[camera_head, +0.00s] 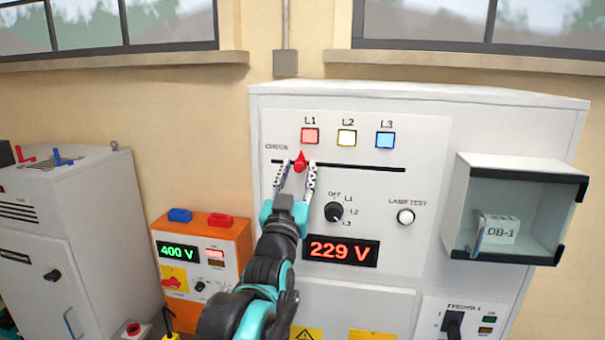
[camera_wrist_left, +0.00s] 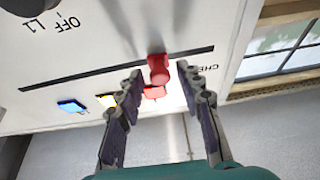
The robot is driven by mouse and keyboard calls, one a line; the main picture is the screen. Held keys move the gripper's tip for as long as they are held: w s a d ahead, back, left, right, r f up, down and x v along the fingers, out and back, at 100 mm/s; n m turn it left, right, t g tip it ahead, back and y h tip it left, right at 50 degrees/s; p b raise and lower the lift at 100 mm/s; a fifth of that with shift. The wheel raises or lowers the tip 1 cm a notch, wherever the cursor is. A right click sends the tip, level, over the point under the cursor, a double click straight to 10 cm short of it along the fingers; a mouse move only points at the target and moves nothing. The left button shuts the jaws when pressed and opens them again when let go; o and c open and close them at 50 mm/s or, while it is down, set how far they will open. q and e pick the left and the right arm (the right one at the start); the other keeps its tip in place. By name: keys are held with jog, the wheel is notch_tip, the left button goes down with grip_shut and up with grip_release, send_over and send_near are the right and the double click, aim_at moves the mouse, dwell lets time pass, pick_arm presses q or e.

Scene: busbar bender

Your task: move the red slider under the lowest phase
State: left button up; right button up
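The red slider (camera_head: 300,161) sits on a dark horizontal slot (camera_head: 370,168) in the white cabinet's panel, near the slot's left end and just below the red L1 lamp (camera_head: 310,136). The yellow L2 lamp (camera_head: 347,138) and blue L3 lamp (camera_head: 385,140) are to its right. My left gripper (camera_head: 297,167) is open, with one finger on each side of the slider. In the left wrist view the slider (camera_wrist_left: 158,69) stands between the open fingertips (camera_wrist_left: 160,74), with small gaps visible on both sides. My right gripper is in neither view.
Below the slot are a selector knob (camera_head: 334,212), a red display (camera_head: 341,251) reading 229 V and a lamp test button (camera_head: 405,216). An open-fronted box (camera_head: 468,205) juts out at right. An orange unit (camera_head: 234,238) reading 400 V stands left of the cabinet.

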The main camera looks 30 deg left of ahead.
pick_arm(q)
jog(key=d, duration=0.2)
jog(key=shift+w+d+r, duration=0.1)
jog(key=shift+w+d, duration=0.2)
jog(key=shift+w, duration=0.05)
jog(key=shift+s+a, duration=0.25)
jog(key=shift+a, duration=0.35)
jog(key=shift+s+f, duration=0.2)
jog(key=v, duration=1.1)
jog(key=shift+d, duration=0.45)
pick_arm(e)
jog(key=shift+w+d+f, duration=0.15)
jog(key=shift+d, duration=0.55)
pick_arm(q)
jog(key=shift+s+a, duration=0.1)
jog(key=shift+s, duration=0.05)
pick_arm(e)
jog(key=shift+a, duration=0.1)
